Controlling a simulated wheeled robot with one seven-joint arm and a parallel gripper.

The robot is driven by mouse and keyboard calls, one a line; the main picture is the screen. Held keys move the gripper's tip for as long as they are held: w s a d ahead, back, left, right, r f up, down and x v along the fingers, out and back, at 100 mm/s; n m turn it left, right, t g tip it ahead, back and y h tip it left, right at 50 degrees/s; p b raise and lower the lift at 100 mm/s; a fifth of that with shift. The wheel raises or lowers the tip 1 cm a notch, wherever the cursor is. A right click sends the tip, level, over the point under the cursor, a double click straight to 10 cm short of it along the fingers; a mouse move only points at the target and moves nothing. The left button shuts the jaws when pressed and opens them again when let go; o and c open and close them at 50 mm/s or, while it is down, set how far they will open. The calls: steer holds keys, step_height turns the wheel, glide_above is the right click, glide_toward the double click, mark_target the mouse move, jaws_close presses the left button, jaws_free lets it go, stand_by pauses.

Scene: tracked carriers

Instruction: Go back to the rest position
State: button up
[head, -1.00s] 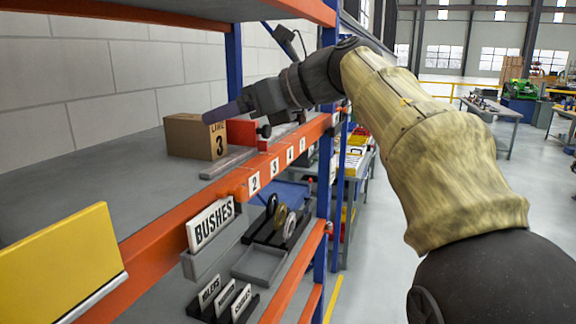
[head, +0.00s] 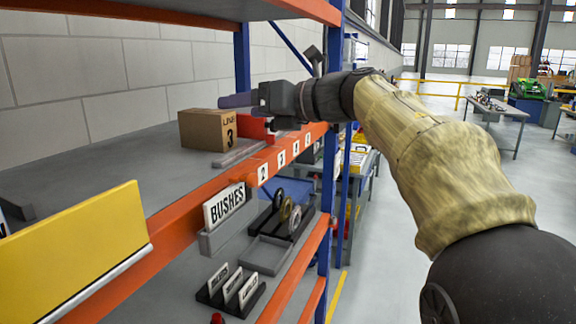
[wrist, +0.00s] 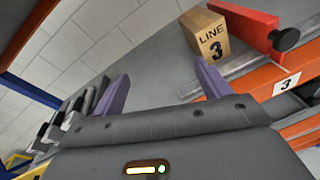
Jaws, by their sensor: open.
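My gripper (head: 236,100) is at the end of my arm, which reaches from the lower right over the shelf. In the wrist view its two purple fingers (wrist: 160,85) stand wide apart with nothing between them. The cardboard box marked LINE 3 (head: 208,130) sits on the grey shelf, close to and partly below the fingers in the head view. In the wrist view the box (wrist: 207,35) lies beyond the right finger. A red piece with a black knob (wrist: 255,28) stands beside the box.
The orange shelf beam (head: 180,215) carries number labels. A yellow panel (head: 75,245) stands at the near left. On the lower shelf are a BUSHES sign (head: 224,205), a grey tray (head: 264,256) and card holders. Open floor lies to the right.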

steer(key=w+d+f+m+t+h, duration=0.3)
steer(key=w+d+f+m+t, duration=0.4)
steer(key=m, duration=0.8)
steer(key=s+d+f+m+h, duration=0.1)
steer(key=d+f+m+h, duration=0.35)
steer(key=f+m, duration=0.35)
steer(key=s+d+f+m+h, duration=0.1)
steer(key=d+f+m+h, duration=0.3)
steer(key=d+f+m, duration=0.3)
steer(key=s+d+f+m+g+h, duration=0.25)
steer(key=s+f+m, duration=0.25)
steer(key=f, duration=0.4)
steer(key=s+d+f+m+g+h, duration=0.1)
steer(key=s+d+f+m+g, duration=0.1)
steer(key=s+f+m+g, duration=0.65)
steer(key=s+f+m, duration=0.1)
steer(key=s+f, duration=0.7)
steer(key=s, duration=0.3)
steer(key=shift+a+f+g+y, duration=0.3)
steer(key=shift+a+f+g, duration=0.05)
steer(key=shift+g, duration=0.05)
steer(key=shift+w+m, duration=0.2)
steer(key=shift+m, duration=0.05)
